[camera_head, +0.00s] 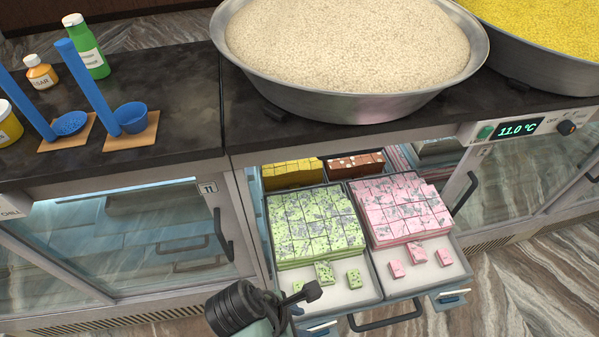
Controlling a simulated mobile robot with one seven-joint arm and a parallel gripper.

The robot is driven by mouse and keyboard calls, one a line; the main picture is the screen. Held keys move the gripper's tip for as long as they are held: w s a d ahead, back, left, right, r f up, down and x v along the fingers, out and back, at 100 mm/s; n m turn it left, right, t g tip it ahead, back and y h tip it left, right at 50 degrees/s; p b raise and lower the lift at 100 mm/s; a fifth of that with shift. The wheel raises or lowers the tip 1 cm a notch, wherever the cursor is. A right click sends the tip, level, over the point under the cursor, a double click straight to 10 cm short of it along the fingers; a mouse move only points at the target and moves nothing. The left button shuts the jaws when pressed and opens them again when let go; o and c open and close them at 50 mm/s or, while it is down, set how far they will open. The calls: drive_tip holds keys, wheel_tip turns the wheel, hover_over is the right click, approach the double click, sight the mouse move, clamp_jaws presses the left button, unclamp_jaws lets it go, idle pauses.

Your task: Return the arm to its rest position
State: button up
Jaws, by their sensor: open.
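My gripper (294,303) shows at the bottom centre, dark grey with a pale green part below it. It is open, and I see nothing held between its fingers. It is in front of and above the near edge of the pulled-out drawer, by the left tray of green sweets (315,222). Part of the arm is cut off by the bottom edge of the picture.
The open drawer holds green sweets and pink sweets (402,207), with yellow and brown sweets behind. On the dark counter (170,95) stand a large pan of pale grains (340,105), a pan of yellow grains, blue ladles (130,115) and bottles. Floor shows at the right.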

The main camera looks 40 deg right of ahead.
idle(0.4)
drive_tip(key=w+a+r+m+t, duration=0.2)
drive_tip(key=w+r+m+t, duration=0.3)
drive_tip(key=w+r+t, duration=1.2)
drive_tip(key=w+a+r+m, duration=0.1)
drive_tip(key=w+a+r, duration=0.15)
drive_tip(key=r, duration=0.55)
drive_tip(key=w+a+r+m+t, duration=0.1)
drive_tip(key=w+r, duration=0.2)
drive_tip(key=r, duration=0.4)
drive_tip(key=w+a+r+m, duration=0.1)
drive_tip(key=w+r, duration=0.2)
drive_tip(key=r, duration=0.5)
drive_tip(key=s+a+r+m+t+y, duration=0.1)
drive_tip(key=s+a+r+t, duration=0.1)
drive_tip(key=r, duration=0.7)
drive_tip(key=s+a+r+m+t+y, duration=0.1)
drive_tip(key=s+a+r+m+t, duration=0.1)
drive_tip(key=s+r+t, duration=0.3)
drive_tip(key=s+a+r+m+t+y, duration=0.1)
drive_tip(key=s+r, duration=0.5)
drive_tip(key=r, duration=0.7)
drive_tip(key=a+t+y, duration=0.1)
drive_tip(key=a+t, duration=0.1)
drive_tip(key=t, duration=0.1)
drive_tip(key=shift+r+m+b, duration=0.2)
drive_tip(key=shift+m+b, duration=0.1)
drive_tip(key=shift+m, duration=0.1)
drive_tip(key=shift+d, duration=0.15)
